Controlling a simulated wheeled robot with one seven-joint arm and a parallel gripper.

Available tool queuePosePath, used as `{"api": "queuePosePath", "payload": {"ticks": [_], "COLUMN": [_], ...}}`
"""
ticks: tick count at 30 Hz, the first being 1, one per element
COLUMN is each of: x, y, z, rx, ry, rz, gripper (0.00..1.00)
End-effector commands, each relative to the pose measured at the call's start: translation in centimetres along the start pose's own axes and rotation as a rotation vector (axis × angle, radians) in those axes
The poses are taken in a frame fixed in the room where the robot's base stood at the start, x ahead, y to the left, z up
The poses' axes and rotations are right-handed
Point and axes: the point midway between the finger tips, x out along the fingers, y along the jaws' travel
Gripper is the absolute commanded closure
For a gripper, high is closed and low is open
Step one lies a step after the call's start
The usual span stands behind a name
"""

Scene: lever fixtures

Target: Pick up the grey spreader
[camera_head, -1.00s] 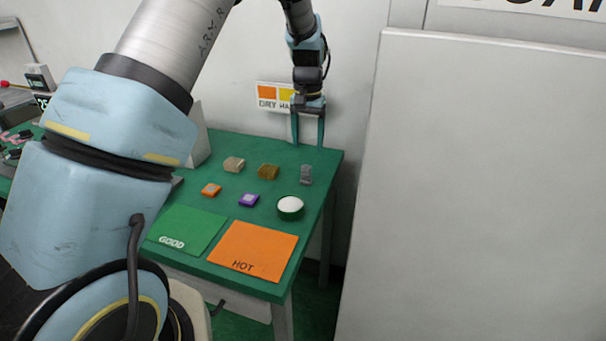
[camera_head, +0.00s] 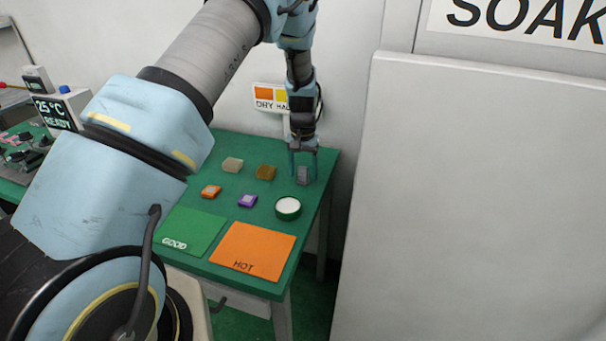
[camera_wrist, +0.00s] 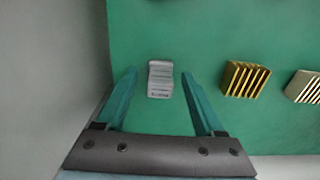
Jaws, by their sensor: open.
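My gripper (camera_head: 304,170) points down over the spreader. In the wrist view my gripper (camera_wrist: 158,74) is open, with a finger on each side and nothing held. I cannot tell how high the fingertips are above the table.
A gold finned block (camera_head: 265,173) and a beige finned block (camera_head: 232,165) stand left of the spreader. An orange block (camera_head: 211,192), a purple block (camera_head: 247,201) and a round white-topped pot (camera_head: 288,208) are nearer. A GOOD mat (camera_head: 190,228) and HOT mat (camera_head: 253,246) lie in front.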

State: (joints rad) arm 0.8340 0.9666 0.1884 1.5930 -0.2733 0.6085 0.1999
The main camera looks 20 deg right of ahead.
Motion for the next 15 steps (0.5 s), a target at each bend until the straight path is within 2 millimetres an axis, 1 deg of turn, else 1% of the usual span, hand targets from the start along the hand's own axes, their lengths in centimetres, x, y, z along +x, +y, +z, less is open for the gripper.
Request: {"api": "queuePosePath", "payload": {"ticks": [3,15], "x": [0.0,-0.03], "y": [0.01,0.01], "z": [-0.02,-0.03], "rx": [0.0,0.0], "ry": [0.001,0.001], "rz": [0.0,0.0], "gripper": [0.3,0.75]}}
